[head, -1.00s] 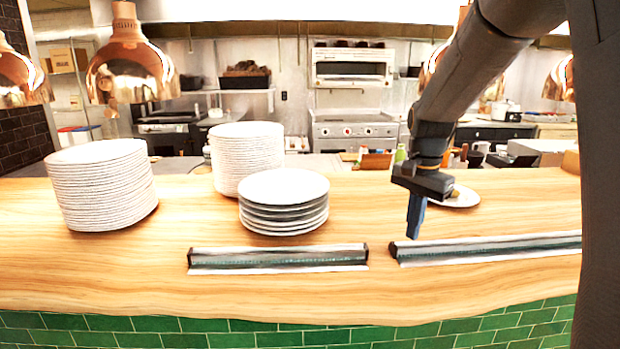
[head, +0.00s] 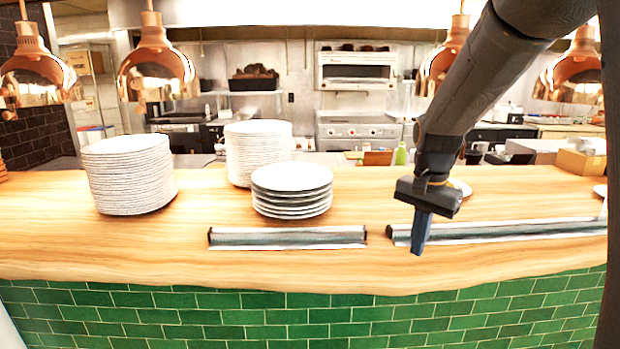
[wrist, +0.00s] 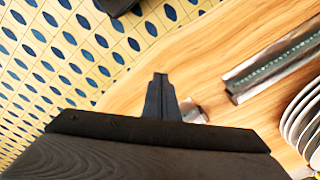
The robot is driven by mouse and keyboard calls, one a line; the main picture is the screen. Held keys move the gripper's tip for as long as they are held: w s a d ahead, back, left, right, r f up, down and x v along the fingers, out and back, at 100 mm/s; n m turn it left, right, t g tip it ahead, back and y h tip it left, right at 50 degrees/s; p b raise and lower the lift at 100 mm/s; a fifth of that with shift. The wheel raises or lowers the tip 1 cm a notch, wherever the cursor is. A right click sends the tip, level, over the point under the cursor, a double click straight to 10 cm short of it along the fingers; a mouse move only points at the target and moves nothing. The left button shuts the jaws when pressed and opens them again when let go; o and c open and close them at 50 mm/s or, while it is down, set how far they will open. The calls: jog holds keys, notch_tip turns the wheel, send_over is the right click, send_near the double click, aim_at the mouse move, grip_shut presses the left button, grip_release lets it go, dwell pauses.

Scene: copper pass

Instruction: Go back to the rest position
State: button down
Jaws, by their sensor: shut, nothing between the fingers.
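My gripper (head: 420,246) hangs at the end of my arm on the right side of the head view, fingers pointing down. Its blue-grey fingers are shut with nothing between them. In the head view it overlaps the left part of the right ticket rail.
The wooden counter (head: 120,245) holds two tall plate stacks (head: 128,175) (head: 250,155), a shorter plate stack (head: 292,192), a left ticket rail (head: 288,237) and a right ticket rail (head: 510,231). Copper lamps (head: 156,62) hang above. A plate behind my gripper is mostly hidden.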

jog(key=s+a+f+n, duration=0.2)
jog(key=s+f+n, duration=0.2)
jog(key=s, duration=0.5)
jog(key=s+a+f+n, duration=0.3)
jog(key=s+f+n, duration=0.1)
jog(key=s, duration=0.4)
jog(key=shift+s+f+n+t, duration=0.2)
jog(key=shift+s+n+t, duration=0.1)
jog(key=shift+s+n, duration=0.1)
